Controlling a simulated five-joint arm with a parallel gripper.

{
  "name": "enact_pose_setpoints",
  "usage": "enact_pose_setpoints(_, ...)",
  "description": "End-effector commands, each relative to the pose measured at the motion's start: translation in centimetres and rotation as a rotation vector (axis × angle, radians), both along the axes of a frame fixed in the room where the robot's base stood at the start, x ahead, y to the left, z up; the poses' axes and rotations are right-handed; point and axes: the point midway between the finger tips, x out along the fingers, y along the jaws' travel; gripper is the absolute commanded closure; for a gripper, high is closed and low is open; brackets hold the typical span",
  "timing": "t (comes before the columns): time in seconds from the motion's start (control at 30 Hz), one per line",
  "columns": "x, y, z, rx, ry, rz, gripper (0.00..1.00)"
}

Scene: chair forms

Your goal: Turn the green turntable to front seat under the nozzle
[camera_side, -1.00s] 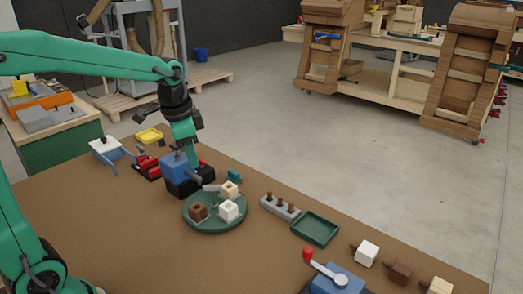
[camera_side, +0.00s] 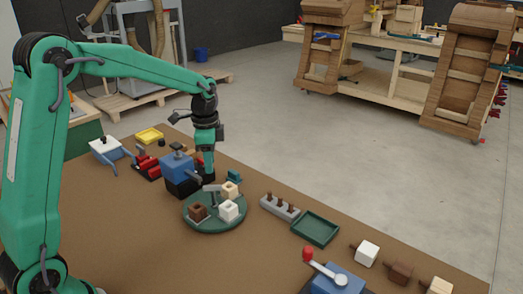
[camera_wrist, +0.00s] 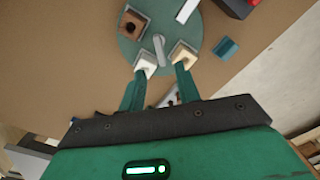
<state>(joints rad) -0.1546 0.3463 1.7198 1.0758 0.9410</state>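The green turntable (camera_side: 217,226) sits on the brown table and carries a brown block (camera_side: 198,212), a white block (camera_side: 228,211) and a beige block (camera_side: 230,189). A grey bar (camera_wrist: 159,50) stands on it between the white and beige blocks in the wrist view. A blue machine (camera_side: 178,166) on a black base stands behind the turntable; its grey arm (camera_side: 192,176), probably the nozzle, reaches over the disc. My gripper (camera_wrist: 162,65) is open and empty, pointing down, with its fingertips either side of the bar's near end. I cannot tell their height above the disc.
A grey rack with brown pegs (camera_side: 280,207) and a green tray (camera_side: 315,229) lie right of the turntable. A blue block with a red-knobbed lever (camera_side: 336,280) is at the front. A teal piece (camera_wrist: 227,48) lies beside the disc.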

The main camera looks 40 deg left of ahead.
Motion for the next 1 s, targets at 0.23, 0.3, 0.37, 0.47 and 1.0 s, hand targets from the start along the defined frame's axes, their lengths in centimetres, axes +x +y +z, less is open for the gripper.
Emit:
enact_pose_setpoints(0.23,-0.1,0.0,-2.1,0.0,0.003,0.001,0.67)
enact_pose_setpoints(0.3,-0.1,0.0,-3.0,0.0,0.003,0.001,0.67)
enact_pose_setpoints(0.37,-0.1,0.0,-3.7,0.0,0.003,0.001,0.67)
enact_pose_setpoints(0.47,-0.1,0.0,-5.0,-0.001,0.004,0.001,0.67)
enact_pose_setpoints(1.0,0.0,0.0,-7.5,0.001,-0.001,0.001,0.67)
